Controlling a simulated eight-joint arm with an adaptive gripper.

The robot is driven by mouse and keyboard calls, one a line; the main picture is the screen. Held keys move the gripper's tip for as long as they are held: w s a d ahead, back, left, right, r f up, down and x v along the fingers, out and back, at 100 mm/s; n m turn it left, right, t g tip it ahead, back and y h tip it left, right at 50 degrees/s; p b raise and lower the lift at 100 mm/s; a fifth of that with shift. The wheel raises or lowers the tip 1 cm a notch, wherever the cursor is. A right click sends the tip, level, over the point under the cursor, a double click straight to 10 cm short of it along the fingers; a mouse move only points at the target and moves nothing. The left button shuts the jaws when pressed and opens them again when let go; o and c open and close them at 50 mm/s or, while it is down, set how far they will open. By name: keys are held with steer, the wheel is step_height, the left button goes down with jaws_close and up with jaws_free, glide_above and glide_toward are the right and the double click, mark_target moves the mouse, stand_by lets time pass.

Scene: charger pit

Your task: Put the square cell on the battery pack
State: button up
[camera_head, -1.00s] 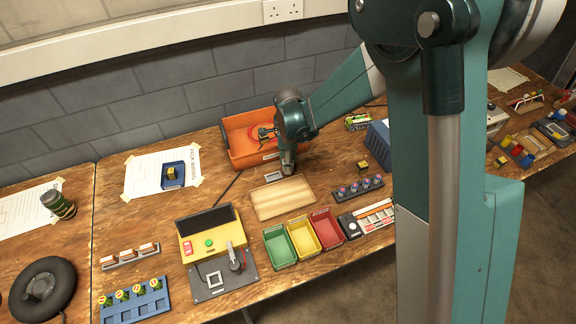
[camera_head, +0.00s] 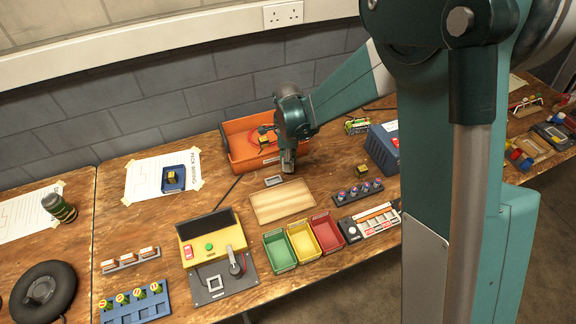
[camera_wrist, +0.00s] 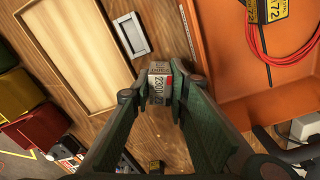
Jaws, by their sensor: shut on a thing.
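My gripper (camera_head: 288,168) is over the bench between the orange bin and the wooden board. A blue holder (camera_head: 165,186) with a yellow-and-black block (camera_head: 173,177) sits on a taped paper sheet at left, far from my gripper. I cannot tell for certain whether this holder is the battery pack. Another yellow-and-black block (camera_head: 361,171) stands on the bench at right.
The orange bin (camera_head: 240,160) holds a red cable and a yellow-and-black block. A small grey frame (camera_head: 273,181) lies beside the wooden board (camera_head: 282,202). Green, yellow and red trays (camera_head: 279,251) and a yellow tester (camera_head: 212,242) stand in front. Bare bench lies left of the bin.

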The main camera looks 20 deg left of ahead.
step_height(320, 180, up, 7)
steer(key=shift+r+p, duration=0.1)
steer(key=shift+p, duration=0.55)
stand_by(0.4)
step_height(320, 180, up, 10)
steer(key=w+d+n+p, duration=0.2)
steer(key=w+d, duration=0.4)
steer(key=w, duration=0.6)
steer(key=w+d+n+p, duration=0.1)
steer(key=w+d, duration=0.6)
steer(key=w, duration=0.4)
steer(key=w+d+n+p, duration=0.2)
steer(key=w+d, duration=0.4)
steer(key=w, duration=0.6)
step_height(320, 180, down, 5)
steer(key=shift+s+d+r, duration=0.1)
steer(key=shift+s, duration=0.05)
